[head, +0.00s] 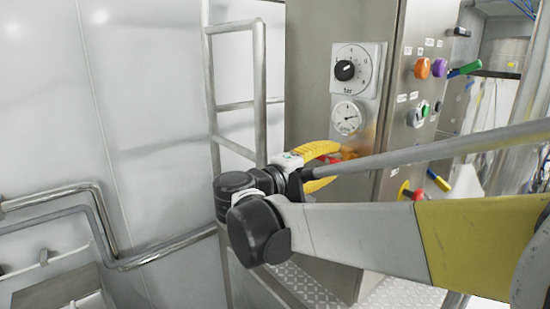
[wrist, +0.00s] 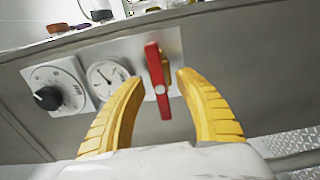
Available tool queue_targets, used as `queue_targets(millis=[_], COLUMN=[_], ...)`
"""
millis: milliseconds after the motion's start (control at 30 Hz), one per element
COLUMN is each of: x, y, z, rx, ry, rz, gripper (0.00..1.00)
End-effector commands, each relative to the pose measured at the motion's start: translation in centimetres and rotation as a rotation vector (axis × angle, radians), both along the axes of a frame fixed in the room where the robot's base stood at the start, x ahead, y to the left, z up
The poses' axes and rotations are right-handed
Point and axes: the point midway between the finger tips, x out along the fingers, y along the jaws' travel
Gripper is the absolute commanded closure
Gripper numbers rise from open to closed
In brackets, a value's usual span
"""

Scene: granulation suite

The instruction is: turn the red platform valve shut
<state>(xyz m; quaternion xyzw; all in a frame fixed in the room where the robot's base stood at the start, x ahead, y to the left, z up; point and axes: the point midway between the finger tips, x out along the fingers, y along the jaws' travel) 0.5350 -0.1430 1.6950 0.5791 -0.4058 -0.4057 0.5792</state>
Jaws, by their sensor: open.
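The red valve handle (wrist: 157,82) shows in the wrist view on a pale plate of the steel cabinet, with a yellow part beside it. It is a bar pointing roughly up and down in that picture, slightly tilted. My gripper (wrist: 160,80) has its two yellow fingers open, one on each side of the handle, with visible gaps to it. In the head view my gripper (head: 335,166) is in front of the cabinet. Only a little of the red and orange there shows between the fingers; the rest of the valve is hidden by my gripper and arm.
A black knob dial (head: 344,71) and a round gauge (head: 347,117) sit on the cabinet (head: 312,60) above my gripper. Coloured buttons (head: 421,68) are on its right face. A metal ladder rail (head: 259,90) stands left, and pipes (head: 60,201) run along the left wall.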

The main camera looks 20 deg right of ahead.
Motion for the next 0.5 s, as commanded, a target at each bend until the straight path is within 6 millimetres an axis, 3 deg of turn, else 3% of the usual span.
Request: queue_targets(millis=[67,167,200,500], x=[-0.01,-0.01,-0.01,-0.01], y=[0.02,0.03,0.03,0.04], z=[-0.01,0.00,0.00,-0.03], rx=[0.000,0.000,0.000,0.005], ry=[0.000,0.000,0.000,-0.014], rz=[0.000,0.000,0.000,0.000], gripper=[0.65,0.95,1.00,1.00])
